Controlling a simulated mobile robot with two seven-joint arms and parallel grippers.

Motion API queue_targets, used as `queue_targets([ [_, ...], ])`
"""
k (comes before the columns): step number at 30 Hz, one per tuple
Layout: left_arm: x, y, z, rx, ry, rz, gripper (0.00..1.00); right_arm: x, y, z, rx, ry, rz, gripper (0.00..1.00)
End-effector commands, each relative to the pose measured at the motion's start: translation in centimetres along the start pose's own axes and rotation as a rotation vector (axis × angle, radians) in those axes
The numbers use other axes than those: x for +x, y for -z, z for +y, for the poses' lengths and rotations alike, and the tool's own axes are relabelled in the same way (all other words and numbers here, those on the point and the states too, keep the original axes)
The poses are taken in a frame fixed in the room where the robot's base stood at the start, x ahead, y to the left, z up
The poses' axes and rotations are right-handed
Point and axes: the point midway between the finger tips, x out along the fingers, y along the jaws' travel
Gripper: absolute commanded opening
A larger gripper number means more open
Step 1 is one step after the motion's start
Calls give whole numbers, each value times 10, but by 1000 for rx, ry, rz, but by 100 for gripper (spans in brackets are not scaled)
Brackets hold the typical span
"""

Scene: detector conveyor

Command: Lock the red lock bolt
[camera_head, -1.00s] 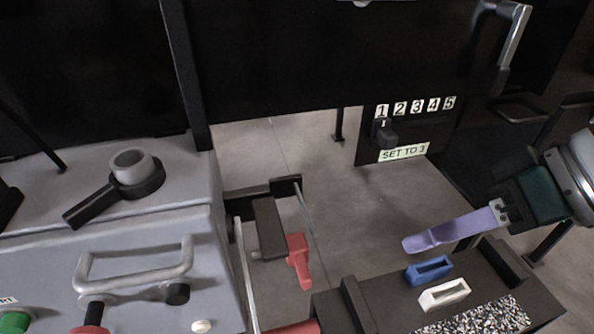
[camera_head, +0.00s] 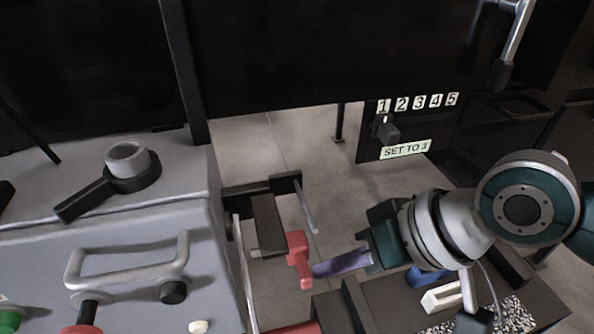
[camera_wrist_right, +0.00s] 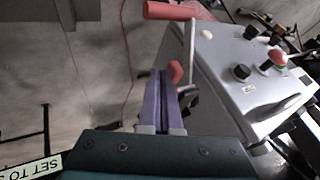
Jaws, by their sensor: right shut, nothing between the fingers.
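The red lock bolt (camera_head: 299,260) hangs at the right end of a dark block (camera_head: 268,226) between the grey machine and the right-hand table in the head view. My right gripper (camera_head: 318,269) has purple fingers, shut and empty, with the tips just right of the bolt's lower part. I cannot tell whether they touch it. In the right wrist view the shut fingers (camera_wrist_right: 164,76) point at a red piece (camera_wrist_right: 176,72) just past their tips, partly hidden by them. My left gripper is not in view.
The grey machine (camera_head: 120,235) with a handle and a dark lever (camera_head: 95,195) fills the left. A rotary knob (camera_head: 385,130) sits under the numbers 1 to 5. Blue (camera_head: 424,276) and white (camera_head: 446,295) holders stand on the dark table at right.

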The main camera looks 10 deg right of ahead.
Motion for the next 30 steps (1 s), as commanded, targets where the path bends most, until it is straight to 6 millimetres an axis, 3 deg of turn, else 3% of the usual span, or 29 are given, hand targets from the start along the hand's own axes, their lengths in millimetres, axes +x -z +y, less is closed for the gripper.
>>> queue_targets([
  [9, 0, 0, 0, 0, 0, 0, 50, 0, 0, -1, 1, 0, 0, 0],
  [18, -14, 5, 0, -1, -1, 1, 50, 14, 1, -30, 1, 3, 0, 0],
  [30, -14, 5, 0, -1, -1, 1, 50, 15, 0, -30, 2, 5, 0, 0],
])
